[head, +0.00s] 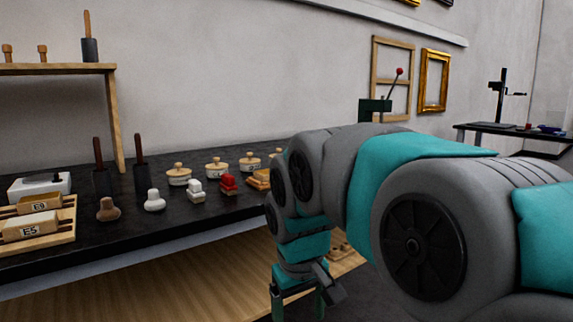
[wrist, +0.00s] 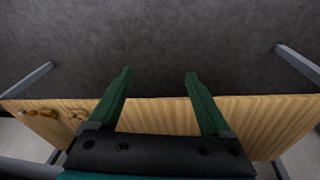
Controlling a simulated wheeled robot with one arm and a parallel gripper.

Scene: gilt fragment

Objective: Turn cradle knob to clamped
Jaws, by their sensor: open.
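I cannot make out a cradle or its knob in either view. My gripper (head: 298,304) hangs low in front of the bench in the head view, partly cut off by the bottom edge. In the wrist view my gripper (wrist: 159,74) is open, with its two green fingers wide apart and nothing between them. The fingers show against a wooden board and a dark grey surface. A green device (head: 375,105) with a red-tipped lever (head: 399,72) stands behind my arm, and its lower part is hidden.
The black bench top (head: 130,215) carries several lidded round pots (head: 178,175), stamps, a red block (head: 228,184) and a wooden tray (head: 65,230) with labelled blocks. A wooden shelf (head: 60,69) stands above. A second dark table (head: 510,132) is at the far right. My arm covers much of the right half.

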